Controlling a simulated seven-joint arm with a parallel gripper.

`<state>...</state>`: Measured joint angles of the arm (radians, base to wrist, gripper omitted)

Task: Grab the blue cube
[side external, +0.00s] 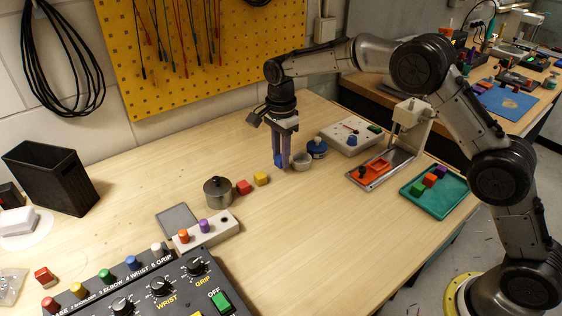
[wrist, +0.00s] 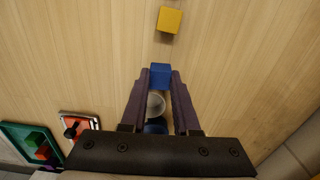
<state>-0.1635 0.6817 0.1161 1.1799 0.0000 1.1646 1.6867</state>
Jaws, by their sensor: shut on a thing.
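The blue cube (wrist: 160,76) sits between the two finger ends of my gripper (wrist: 160,84) in the wrist view, with both fingers against its sides. In the side view my gripper (side external: 281,161) points down at the bench, and a bit of the blue cube (side external: 278,160) shows at its fingertips. The fingers partly hide the cube there. I cannot tell whether the cube is touching the bench or just above it.
A yellow cube (side external: 261,178), a red cube (side external: 243,187) and a metal pot (side external: 217,191) stand to the left. A small grey cup (side external: 302,161) and a blue round container (side external: 317,149) are close on the right. The front middle of the bench is clear.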

